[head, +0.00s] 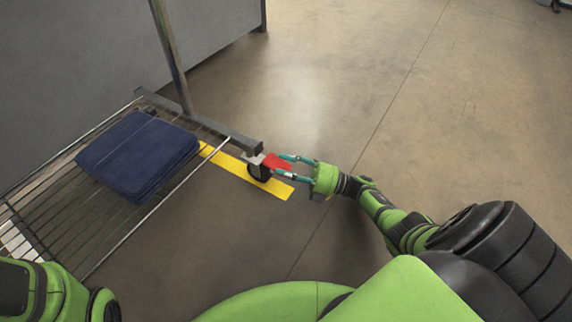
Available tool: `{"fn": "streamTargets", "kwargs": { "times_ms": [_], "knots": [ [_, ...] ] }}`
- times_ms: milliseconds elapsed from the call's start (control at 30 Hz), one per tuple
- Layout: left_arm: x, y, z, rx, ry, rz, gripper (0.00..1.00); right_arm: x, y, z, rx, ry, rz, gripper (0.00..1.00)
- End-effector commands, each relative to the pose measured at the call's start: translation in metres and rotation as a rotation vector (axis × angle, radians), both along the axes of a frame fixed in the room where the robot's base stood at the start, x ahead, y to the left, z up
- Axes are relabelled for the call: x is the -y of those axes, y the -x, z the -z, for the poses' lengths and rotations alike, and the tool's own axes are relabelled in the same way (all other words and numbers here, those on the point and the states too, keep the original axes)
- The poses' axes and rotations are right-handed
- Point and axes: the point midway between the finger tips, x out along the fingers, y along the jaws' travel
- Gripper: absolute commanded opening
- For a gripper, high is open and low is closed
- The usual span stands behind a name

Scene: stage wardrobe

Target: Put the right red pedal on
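The red pedal (275,162) sits on the caster (259,172) at the near right corner of a wire-shelf rack (240,141). My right gripper (280,165) reaches in from the right at the pedal. Its two teal fingers are apart, with the pedal's red surface showing between and beside their tips. I cannot tell whether the fingers touch it. Part of the pedal is hidden by the fingers. My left arm shows at the lower left, but its gripper is out of view.
A folded dark blue cloth (138,155) lies on the wire shelf. A rack post (171,55) rises behind it. A yellow strip (237,173) is on the floor under the caster. A grey panel (70,60) stands at the back left. The floor to the right is clear.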

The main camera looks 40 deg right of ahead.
Motion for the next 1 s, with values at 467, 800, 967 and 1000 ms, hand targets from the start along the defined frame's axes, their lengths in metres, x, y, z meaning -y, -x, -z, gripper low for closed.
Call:
{"fn": "streamTargets", "kwargs": {
  "times_ms": [467,800,967,1000],
  "knots": [
    [0.0,0.0,0.0,0.0,0.0,0.0,0.4,0.003,0.003,0.002,-0.004,0.0,0.001,0.4],
    [0.0,0.0,0.0,0.0,-0.001,-0.001,0.4,0.051,0.049,0.009,-0.006,0.005,0.004,0.4],
    [0.0,0.0,0.0,0.0,-0.001,-0.001,0.4,0.08,0.076,0.008,-0.005,0.002,0.004,0.4],
    [0.0,0.0,0.0,0.0,-0.001,-0.001,0.4,0.087,0.083,0.008,-0.005,0.002,0.004,0.4]
  ]
}}
